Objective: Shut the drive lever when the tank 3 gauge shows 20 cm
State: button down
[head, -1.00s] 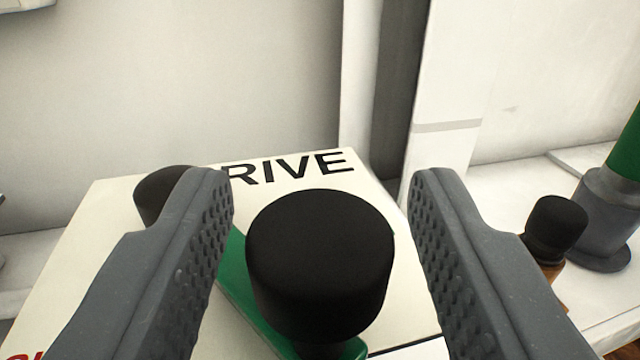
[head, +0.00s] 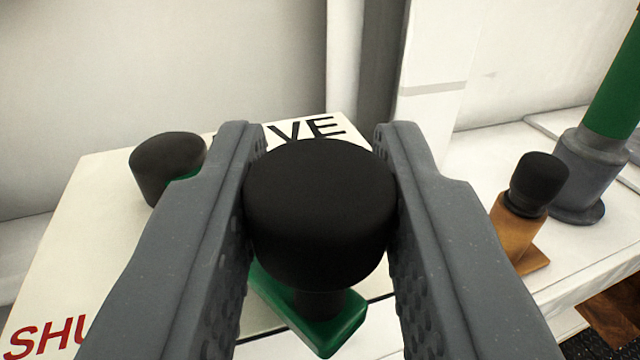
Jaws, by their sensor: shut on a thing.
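The drive lever is a green bar (head: 335,322) with a large black knob (head: 318,215) at its near end. It lies over a white panel (head: 95,215) lettered in black, of which "VE" shows, and in red at the lower left, where "SHU" shows. My gripper (head: 318,150) is shut on the black knob, with one ribbed grey finger against each side. A second black knob (head: 166,168) stands on the panel to the left, with a bit of green beside it. The fingers hide the middle of the lever and part of the lettering. No tank gauge is in view.
To the right, a brown lever with a black knob (head: 539,180) stands on a white ledge. Behind it is a green pipe (head: 612,95) in a grey collar (head: 588,175). A pale wall (head: 170,70) rises behind the panel.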

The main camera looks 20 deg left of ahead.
jog(key=c, duration=1.2)
grip_release()
jog(key=shift+s, duration=0.1)
jog(key=b+v, duration=0.1)
jog(key=v, duration=1.2)
jog(key=shift+s+d+b, duration=0.1)
jog(key=shift+s+b, duration=0.15)
jog(key=shift+b, duration=0.15)
